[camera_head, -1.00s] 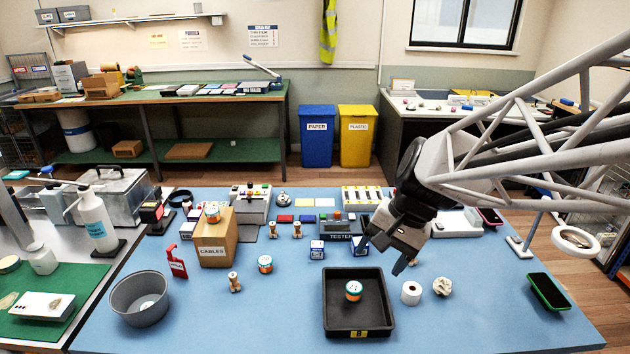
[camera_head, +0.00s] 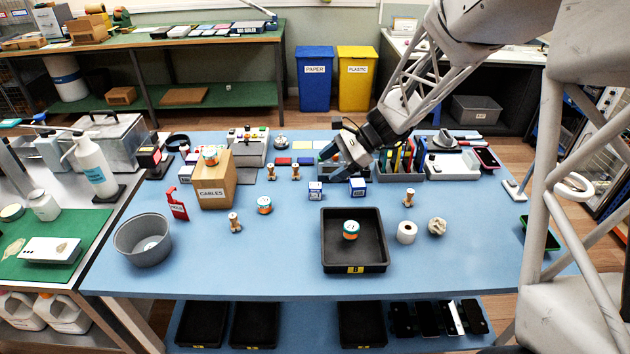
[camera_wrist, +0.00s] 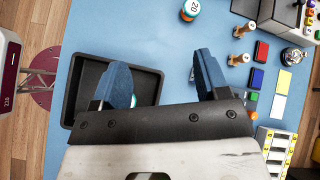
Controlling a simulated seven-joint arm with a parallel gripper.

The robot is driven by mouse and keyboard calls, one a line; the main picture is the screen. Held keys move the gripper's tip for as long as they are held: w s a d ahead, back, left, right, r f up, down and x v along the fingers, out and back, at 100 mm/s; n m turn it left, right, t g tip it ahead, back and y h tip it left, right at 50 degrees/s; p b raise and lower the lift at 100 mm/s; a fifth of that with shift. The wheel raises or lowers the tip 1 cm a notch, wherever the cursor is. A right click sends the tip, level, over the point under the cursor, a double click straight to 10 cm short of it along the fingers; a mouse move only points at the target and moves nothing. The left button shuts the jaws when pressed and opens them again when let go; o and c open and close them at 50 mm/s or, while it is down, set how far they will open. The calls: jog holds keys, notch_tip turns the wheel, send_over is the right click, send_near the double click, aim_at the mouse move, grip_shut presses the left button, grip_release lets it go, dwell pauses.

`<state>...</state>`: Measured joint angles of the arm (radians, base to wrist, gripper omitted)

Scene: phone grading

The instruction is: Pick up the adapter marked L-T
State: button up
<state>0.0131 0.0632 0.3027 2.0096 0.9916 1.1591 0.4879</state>
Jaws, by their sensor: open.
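No L-T mark is legible in any view, so I cannot tell which thing is the adapter. Two small blue-and-white boxes, left (camera_head: 315,190) and right (camera_head: 357,187), stand behind the black tray (camera_head: 329,258) in the head view; their print is too small to read. My gripper (camera_head: 332,158) is above the table behind them, hiding part of the tester area. In the wrist view, my gripper (camera_wrist: 163,78) is open with nothing held between its blue fingers. The left finger covers part of the tray (camera_wrist: 72,95) and the teal tin in it.
The cables box (camera_head: 214,185) is at left. The table front is mostly clear.

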aim_at(316, 185)
jog(key=w+f+m+y, duration=0.1)
jog(key=w+f+m, duration=0.1)
jog(key=w+f, duration=0.1)
jog(key=w+a+f+m+t+y, duration=0.1)
jog(key=w+f, duration=0.3)
jog(key=w, duration=0.1)
jog(key=w+a+f+m+y, duration=0.1)
jog(key=w+f+m, duration=0.1)
jog(key=w+f, duration=0.2)
jog(key=shift+w+a+m+y, duration=0.25)
jog(key=shift+w+m+y, duration=0.05)
jog(key=shift+w, duration=0.05)
jog(key=shift+f, duration=1.7)
jog(key=shift+f, duration=0.1)
jog(key=shift+f, duration=0.2)
notch_tip(316, 185, down, 3)
jog(key=shift+r, duration=0.15)
jog(key=shift+x, duration=0.95)
jog(key=shift+a+f, duration=0.3)
jog(key=shift+a, duration=0.2)
